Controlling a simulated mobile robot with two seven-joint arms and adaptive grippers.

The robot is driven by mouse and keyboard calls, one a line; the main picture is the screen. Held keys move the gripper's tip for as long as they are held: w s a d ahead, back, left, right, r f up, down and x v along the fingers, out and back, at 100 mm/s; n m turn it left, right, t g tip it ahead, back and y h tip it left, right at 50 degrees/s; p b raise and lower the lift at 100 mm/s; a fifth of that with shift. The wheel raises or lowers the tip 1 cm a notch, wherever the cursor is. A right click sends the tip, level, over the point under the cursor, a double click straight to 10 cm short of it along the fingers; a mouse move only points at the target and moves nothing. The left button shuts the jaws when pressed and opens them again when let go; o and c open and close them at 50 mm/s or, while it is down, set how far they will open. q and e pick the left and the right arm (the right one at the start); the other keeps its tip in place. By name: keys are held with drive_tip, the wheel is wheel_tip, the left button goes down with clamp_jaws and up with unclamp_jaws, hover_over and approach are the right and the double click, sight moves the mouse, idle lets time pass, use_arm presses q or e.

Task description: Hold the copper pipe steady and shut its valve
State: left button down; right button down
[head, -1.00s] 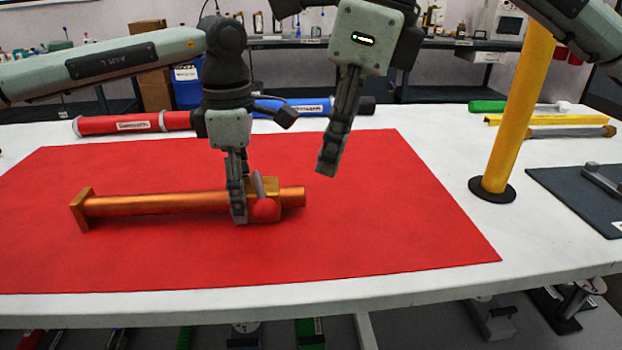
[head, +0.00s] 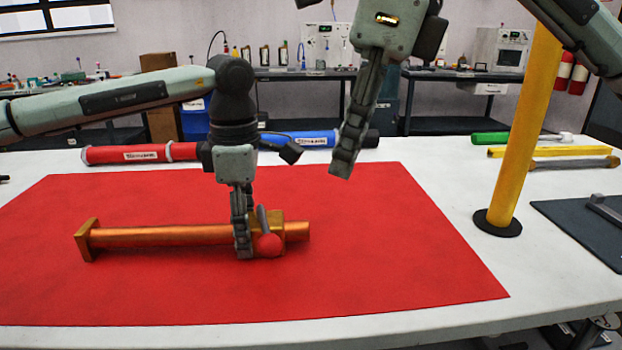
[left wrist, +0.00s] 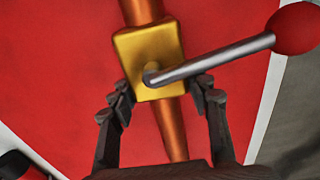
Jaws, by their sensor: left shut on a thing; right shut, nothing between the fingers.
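The copper pipe (head: 165,237) lies on the red mat (head: 400,280), its square flange at the left end. Its brass valve body (head: 293,222) is near the right end and also shows in the left wrist view (left wrist: 133,50). The grey valve lever with a red ball knob (head: 269,245) slants across the pipe; in the left wrist view the knob (left wrist: 296,28) is at the upper right. My left gripper (head: 243,250) is shut on the pipe just beside the valve body. My right gripper (head: 342,165) is shut and empty, above the mat to the right of the valve.
A yellow post (head: 520,140) on a black base stands on the white table to the right. Red (head: 130,153) and blue (head: 310,139) tubes lie behind the mat. A dark pad (head: 585,225) is at the right edge. The mat's right part is clear.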

drive_tip(key=w+d+f+m+g+y, duration=0.5)
drive_tip(key=w+f+m+g+y, duration=0.15)
drive_tip(key=f+m+y, duration=0.45)
drive_tip(key=shift+n+y, duration=0.3)
drive_tip(key=shift+n, duration=0.6)
drive_tip(key=x, duration=1)
drive_tip(key=shift+w+a+r, duration=0.2)
drive_tip(key=shift+w+r, duration=0.1)
drive_tip(key=shift+w, duration=0.05)
drive_tip(key=shift+s+a, duration=0.55)
drive_tip(key=shift+a, duration=0.3)
drive_tip(key=s+v, duration=0.1)
drive_tip(key=v, duration=0.9)
drive_tip(key=shift+s+d, duration=0.3)
drive_tip(key=shift+s, duration=0.1)
